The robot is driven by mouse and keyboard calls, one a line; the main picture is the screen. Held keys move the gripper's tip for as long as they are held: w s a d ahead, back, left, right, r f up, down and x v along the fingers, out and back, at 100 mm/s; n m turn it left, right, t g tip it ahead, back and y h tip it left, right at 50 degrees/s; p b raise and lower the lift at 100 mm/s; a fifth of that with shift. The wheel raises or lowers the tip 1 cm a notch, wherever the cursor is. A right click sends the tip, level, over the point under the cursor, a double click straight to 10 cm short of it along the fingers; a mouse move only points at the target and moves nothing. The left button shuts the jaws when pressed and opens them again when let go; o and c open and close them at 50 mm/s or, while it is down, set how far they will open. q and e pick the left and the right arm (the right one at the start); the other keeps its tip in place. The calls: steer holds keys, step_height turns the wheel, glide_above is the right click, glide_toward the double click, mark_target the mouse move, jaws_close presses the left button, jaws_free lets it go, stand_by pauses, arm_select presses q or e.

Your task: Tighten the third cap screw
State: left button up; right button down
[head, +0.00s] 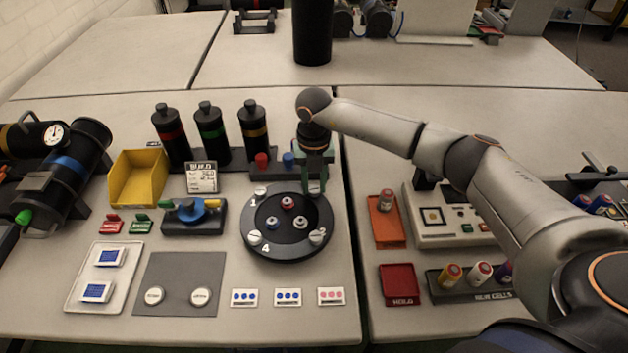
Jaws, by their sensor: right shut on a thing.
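A round dark cylinder lid (288,252) lies on the table with pale cap screws around its rim. One cap screw (260,190) is at the upper left near the number 1. Another cap screw (254,237) is at the lower left near the 4, and one more (317,237) is at the lower right near the 2. My right gripper (315,186) points down at the upper right of the rim, shut on the third cap screw, which its fingers mostly hide. How far that screw is seated cannot be seen. My left gripper is not in view.
Red and blue pegs stand in a dark block (247,170) behind the lid. Three dark canisters (211,130), a yellow bin (138,178) and a blue-topped fixture (194,215) are to the left. Picture cards (288,297) lie in front. An orange tray (386,232) is to the right.

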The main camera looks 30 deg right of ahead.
mark_target(314, 189)
steer(key=shift+w+r+m+p, duration=0.1)
steer(key=shift+r+m+p, duration=0.1)
steer(key=shift+m, duration=0.4)
steer(key=shift+w+r+m+p, duration=0.1)
steer(key=shift+r+m, duration=0.05)
steer(key=shift+m, duration=0.45)
steer(key=c, duration=0.9)
jaws_free()
steer(key=o, duration=0.3)
steer(key=shift+s+f, duration=0.15)
steer(key=shift+f, duration=0.05)
steer(key=shift+r, duration=0.1)
step_height(314, 189, up, 12)
steer(key=shift+r+b, duration=0.2)
steer(key=shift+b, duration=0.4)
